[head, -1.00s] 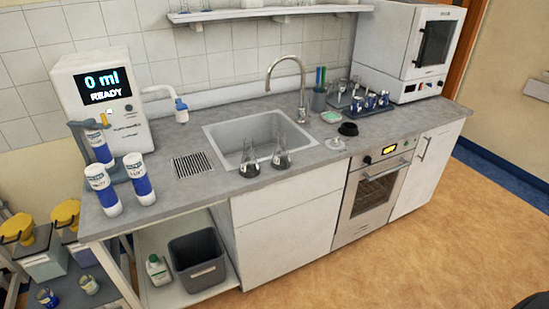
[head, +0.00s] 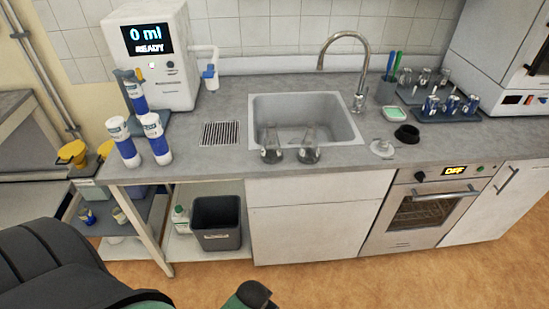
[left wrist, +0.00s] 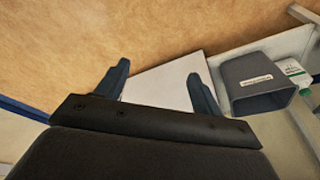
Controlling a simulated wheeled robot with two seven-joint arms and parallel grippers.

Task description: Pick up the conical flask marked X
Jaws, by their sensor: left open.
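Two clear conical flasks stand upright, side by side, on the grey counter (head: 375,170) at the front edge of the sink. The left flask (head: 271,150) and the right flask (head: 309,152) both seem to have dark markings low down. The marks are too small to read, so I cannot tell which is X. My left gripper (left wrist: 158,68) is open and empty in the left wrist view, with floor and a white cabinet front beyond its fingers. No flask shows in that view. My right gripper is not in view.
The sink (head: 350,132) lies behind the flasks, with a tall tap (head: 322,55). White-and-blue bottles (head: 155,140) and a dispenser (head: 172,90) reading 0 ml stand left. A black ring (head: 407,134) lies right. A grey bin (head: 217,240) is on the low shelf.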

